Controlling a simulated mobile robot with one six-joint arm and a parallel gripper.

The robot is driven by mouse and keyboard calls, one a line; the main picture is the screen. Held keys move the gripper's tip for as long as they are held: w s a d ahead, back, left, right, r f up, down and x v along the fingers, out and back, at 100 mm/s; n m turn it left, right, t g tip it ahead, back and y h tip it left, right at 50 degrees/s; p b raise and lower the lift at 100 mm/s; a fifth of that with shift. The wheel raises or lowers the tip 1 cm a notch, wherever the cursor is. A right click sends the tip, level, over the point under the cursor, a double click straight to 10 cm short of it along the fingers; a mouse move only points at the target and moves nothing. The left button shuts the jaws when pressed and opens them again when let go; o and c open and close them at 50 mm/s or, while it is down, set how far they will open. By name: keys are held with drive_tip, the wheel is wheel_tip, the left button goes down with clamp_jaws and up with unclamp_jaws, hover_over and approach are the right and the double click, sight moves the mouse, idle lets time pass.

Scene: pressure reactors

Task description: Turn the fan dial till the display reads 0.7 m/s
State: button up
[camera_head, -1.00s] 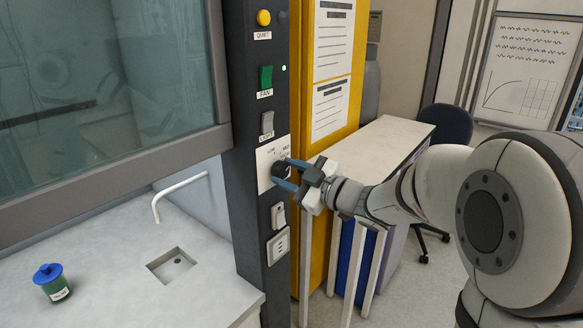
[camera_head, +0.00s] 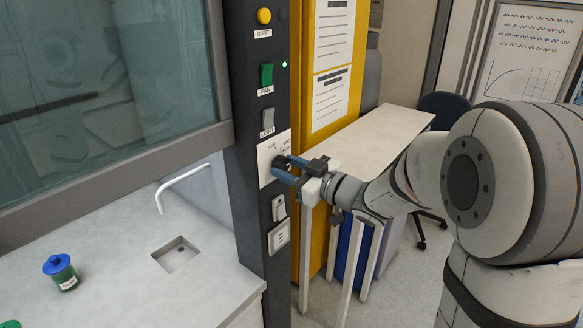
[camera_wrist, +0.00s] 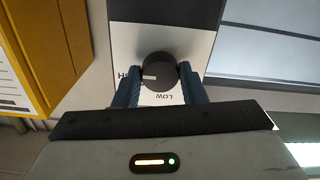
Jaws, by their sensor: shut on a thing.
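The fan dial is a round black knob (camera_wrist: 159,72) on a white plate (camera_wrist: 215,45) with "LOW" and an "H…" label, partly hidden, in the wrist view. Its pale pointer mark lies toward the "H…" label. In the head view the dial (camera_head: 281,162) is on the dark post, mostly behind the fingers. My gripper (camera_head: 285,168) has its blue fingers on both sides of the dial and is shut on it; the wrist view shows the fingers (camera_wrist: 161,85) too. No display reading can be made out in either view.
The dark post (camera_head: 257,215) carries a yellow button (camera_head: 264,16), a green FAN switch (camera_head: 266,75), a LIGHT switch (camera_head: 268,121) and sockets (camera_head: 278,238). Left is the hood's glass sash (camera_head: 110,80); a blue-lidded jar (camera_head: 61,271) stands on the worktop. A desk (camera_head: 375,135) stands behind my arm.

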drive_tip(key=shift+a, duration=0.1)
drive_tip(key=o, duration=1)
drive_tip(key=shift+b+v, duration=0.75)
drive_tip(key=shift+v, duration=3.15)
drive_tip(key=s+d+f+m+t+h, duration=0.15)
drive_tip(key=d+f+m+h, duration=0.25)
drive_tip(key=d+m+h, duration=0.8)
drive_tip(key=s+f+g, duration=0.2)
drive_tip(key=s+g, duration=0.1)
drive_tip(key=s, duration=0.3)
drive_tip(key=s+a+f+g+h, duration=0.1)
drive_tip(key=s+f+g, duration=0.1)
drive_tip(key=s, duration=0.5)
drive_tip(key=s+f+g+h, duration=0.1)
drive_tip(key=s+f+g, duration=0.1)
drive_tip(key=s+g, duration=0.2)
drive_tip(key=shift+s+a+f+g, duration=0.15)
drive_tip(key=shift+s+f, duration=0.05)
drive_tip(key=shift+s, duration=0.55)
drive_tip(key=shift+s+a+f+g, duration=0.1)
drive_tip(key=shift+s+a+f, duration=0.1)
drive_tip(key=shift+s, duration=0.5)
